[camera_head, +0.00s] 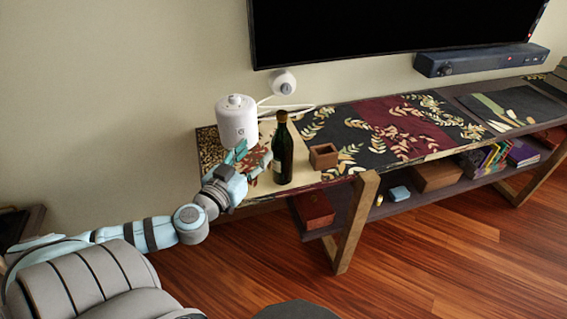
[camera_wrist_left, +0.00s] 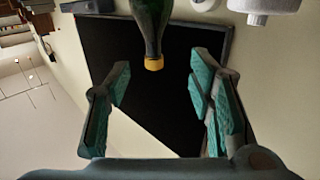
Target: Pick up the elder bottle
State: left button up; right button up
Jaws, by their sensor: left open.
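The elder bottle is a dark green bottle (camera_head: 282,152) standing upright at the left end of the long console. My left gripper (camera_head: 252,162) is just left of the bottle's lower half, beside it. In the left wrist view the bottle (camera_wrist_left: 151,22) appears upside down, its yellow-orange neck end between and above the open fingers (camera_wrist_left: 160,95) in the picture. The fingers are spread and hold nothing; I cannot tell whether one touches the bottle. My right gripper is out of view.
A white cylindrical device (camera_head: 237,120) stands behind my left gripper. A small brown wooden box (camera_head: 323,156) is right of the bottle. The console (camera_head: 362,190) has a lower shelf with books and boxes. A black screen (camera_head: 390,28) hangs above.

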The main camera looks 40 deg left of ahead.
aim_at(279, 125)
pick_arm(q)
jog(key=w, duration=0.4)
jog(key=w+a+r, duration=0.1)
jog(key=w, duration=0.4)
jog(key=w+b, duration=0.1)
jog(key=w, duration=0.3)
jog(key=shift+w+a+r, duration=0.2)
jog(key=shift+w+a, duration=0.05)
jog(key=shift+w, duration=0.1)
jog(key=shift+s, duration=0.1)
grip_shut()
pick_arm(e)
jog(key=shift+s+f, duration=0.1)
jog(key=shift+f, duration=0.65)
